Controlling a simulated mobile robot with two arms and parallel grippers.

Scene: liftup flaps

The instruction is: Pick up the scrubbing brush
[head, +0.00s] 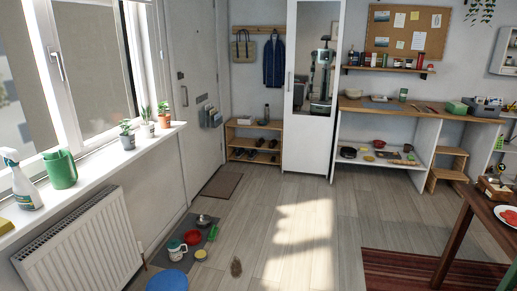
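Neither of my grippers shows in the head view. I cannot tell for sure which thing is the scrubbing brush.
A white-green mug (177,249), a yellow bowl (200,255) and a blue round thing (167,281) stand near the radiator (80,250). A wooden table (482,205) stands at right above a red rug (425,272). The middle floor is clear.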

